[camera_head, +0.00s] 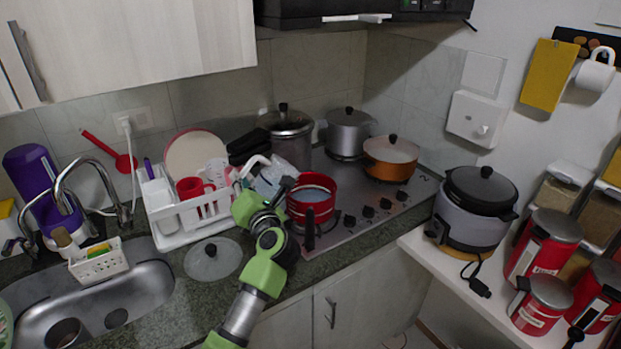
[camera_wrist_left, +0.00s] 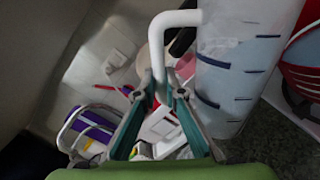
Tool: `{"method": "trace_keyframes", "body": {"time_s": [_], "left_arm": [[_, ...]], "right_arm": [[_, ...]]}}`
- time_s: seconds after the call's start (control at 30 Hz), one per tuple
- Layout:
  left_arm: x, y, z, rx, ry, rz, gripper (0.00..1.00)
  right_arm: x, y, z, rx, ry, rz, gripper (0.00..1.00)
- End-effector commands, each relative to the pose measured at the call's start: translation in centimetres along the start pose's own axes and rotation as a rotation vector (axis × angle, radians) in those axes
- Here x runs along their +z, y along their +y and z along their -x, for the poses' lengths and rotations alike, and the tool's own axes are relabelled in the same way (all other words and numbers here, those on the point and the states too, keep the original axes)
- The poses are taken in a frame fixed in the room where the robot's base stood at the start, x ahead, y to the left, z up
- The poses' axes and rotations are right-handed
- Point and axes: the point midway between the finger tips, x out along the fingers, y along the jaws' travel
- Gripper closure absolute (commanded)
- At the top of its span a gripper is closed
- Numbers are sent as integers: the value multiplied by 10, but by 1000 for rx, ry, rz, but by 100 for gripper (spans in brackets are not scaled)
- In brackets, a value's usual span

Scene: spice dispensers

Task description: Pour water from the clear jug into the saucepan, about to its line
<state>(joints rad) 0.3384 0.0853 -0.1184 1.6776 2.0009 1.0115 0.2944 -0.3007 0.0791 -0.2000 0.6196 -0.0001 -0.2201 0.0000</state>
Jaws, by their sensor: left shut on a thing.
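The clear jug (camera_head: 272,178) is beside the left rim of the red saucepan (camera_head: 311,212) in the head view, partly hidden by my gripper. My left gripper (camera_head: 279,192) is shut on the jug's white handle. In the left wrist view, the handle (camera_wrist_left: 176,18) runs down between my gripper's fingertips (camera_wrist_left: 165,86), and the jug's side (camera_wrist_left: 238,60) shows dark level marks. The saucepan sits at the stove's front left, and a pale bluish surface shows inside it. Part of its red side also shows in the wrist view (camera_wrist_left: 302,62). I cannot tell the jug's exact tilt or whether water is flowing.
A white dish rack (camera_head: 190,225) with a red mug and plate stands left of the jug. A glass lid (camera_head: 213,259) lies on the counter in front. A steel pot (camera_head: 290,145), a grey pot (camera_head: 348,135) and an orange pan (camera_head: 390,160) stand behind and right of the saucepan.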

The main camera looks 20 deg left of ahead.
Motion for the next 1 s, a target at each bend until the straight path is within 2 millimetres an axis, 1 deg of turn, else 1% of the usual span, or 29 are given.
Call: {"method": "trace_keyframes", "body": {"time_s": [0.03, 1.0], "left_arm": [[3, 2, 0, 3, -4, 0, 100], [14, 8, 0, 5, -5, -57, 100]], "right_arm": [[0, 0, 1, 0, 0, 0, 60], [-2, 1, 14, 1, 1, 0, 60]]}}
